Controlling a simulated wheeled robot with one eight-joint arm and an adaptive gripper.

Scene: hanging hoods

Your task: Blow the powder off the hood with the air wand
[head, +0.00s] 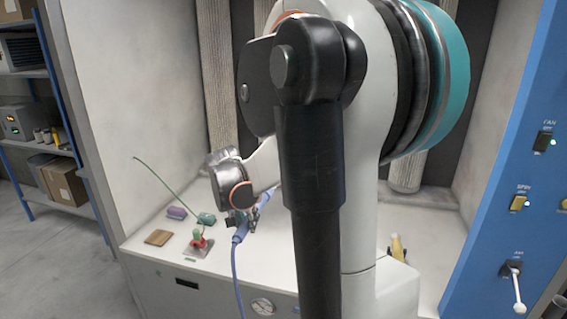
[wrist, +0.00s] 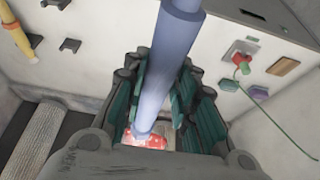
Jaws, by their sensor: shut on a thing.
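The air wand (head: 240,233) is a blue tube with a blue hose hanging over the front edge of the white work surface. My gripper (head: 246,217) is shut on it above the left part of that surface, partly hidden by my own arm. In the wrist view the wand (wrist: 168,75) runs between the teal-padded fingers of my gripper (wrist: 160,105). A red and white patch (wrist: 145,140) shows past the wand between the fingers; I cannot tell what it is. I cannot make out the hood or any powder; my arm hides the middle of the booth in the head view.
A red and green fixture (head: 200,241) with a long green wire, a wooden block (head: 158,237) and a purple block (head: 176,212) sit at left on the work surface (head: 160,268). A yellow item (head: 397,247) stands at right. A blue switch panel (head: 530,185) borders the booth.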

